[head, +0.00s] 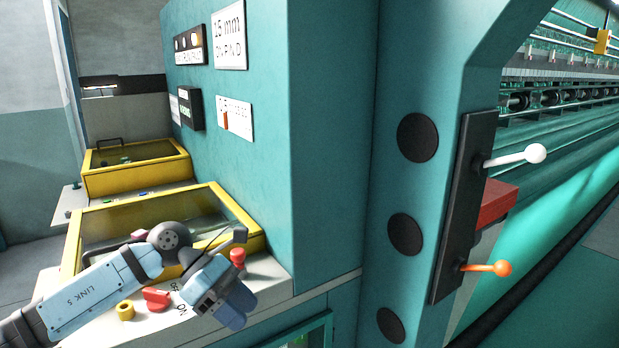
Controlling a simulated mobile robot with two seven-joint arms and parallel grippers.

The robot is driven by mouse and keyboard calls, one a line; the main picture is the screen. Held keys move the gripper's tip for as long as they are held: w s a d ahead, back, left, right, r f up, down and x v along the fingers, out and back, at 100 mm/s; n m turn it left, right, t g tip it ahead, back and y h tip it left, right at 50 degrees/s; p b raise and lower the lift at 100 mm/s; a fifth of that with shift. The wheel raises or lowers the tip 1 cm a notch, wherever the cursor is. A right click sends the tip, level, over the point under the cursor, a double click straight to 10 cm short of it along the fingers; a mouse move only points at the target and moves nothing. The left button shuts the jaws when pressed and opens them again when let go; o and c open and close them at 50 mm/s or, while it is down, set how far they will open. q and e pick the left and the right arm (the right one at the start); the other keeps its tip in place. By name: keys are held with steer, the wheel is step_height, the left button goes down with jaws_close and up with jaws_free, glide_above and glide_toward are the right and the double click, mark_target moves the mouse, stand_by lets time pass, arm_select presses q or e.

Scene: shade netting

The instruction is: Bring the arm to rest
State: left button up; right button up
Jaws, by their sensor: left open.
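My left arm reaches in from the lower left, with its blue-grey link and dark round wrist joint in sight. My left gripper (226,295) is open and holds nothing that I can see. It hangs over the front edge of the light control panel (264,280), in front of the nearer yellow-framed box. Whether it touches the panel I cannot tell. My right gripper is not in view.
Near the gripper are a red knob (237,257), a red switch (156,297) and a yellow ring (125,310). A teal machine cabinet (325,150) stands right of the arm. White (535,153) and orange (503,268) lever knobs stick out farther right.

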arm_select(q)
steer(key=s+d+n+h, duration=0.5)
steer(key=d+n+h, duration=0.2)
steer(key=d+h, duration=0.15)
steer(key=s+a+f+m+t+y, duration=0.1)
steer(key=a+f+m+t+y, duration=0.2)
steer(key=f+m+t, duration=0.65)
steer(key=s+a+f+m+t+y, duration=0.1)
steer(key=a+f+m+t+y, duration=0.2)
steer(key=m, duration=1.2)
steer(key=s+a+f+m+t+y, duration=0.1)
steer(key=a+f+m+t+y, duration=0.35)
steer(key=m+t, duration=0.55)
steer(key=s+a+f+n+g+y, duration=0.4)
steer(key=s+f+n+g, duration=0.4)
steer(key=s+f, duration=0.55)
step_height(320, 180, up, 14)
steer(key=s+a+p, duration=0.1)
steer(key=p, duration=1.7)
steer(key=shift+s+m+y, duration=0.15)
steer(key=shift+m+y, duration=0.15)
steer(key=shift+m, duration=0.05)
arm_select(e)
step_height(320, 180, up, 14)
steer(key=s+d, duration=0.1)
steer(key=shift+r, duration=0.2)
arm_select(q)
steer(key=shift+a, duration=0.1)
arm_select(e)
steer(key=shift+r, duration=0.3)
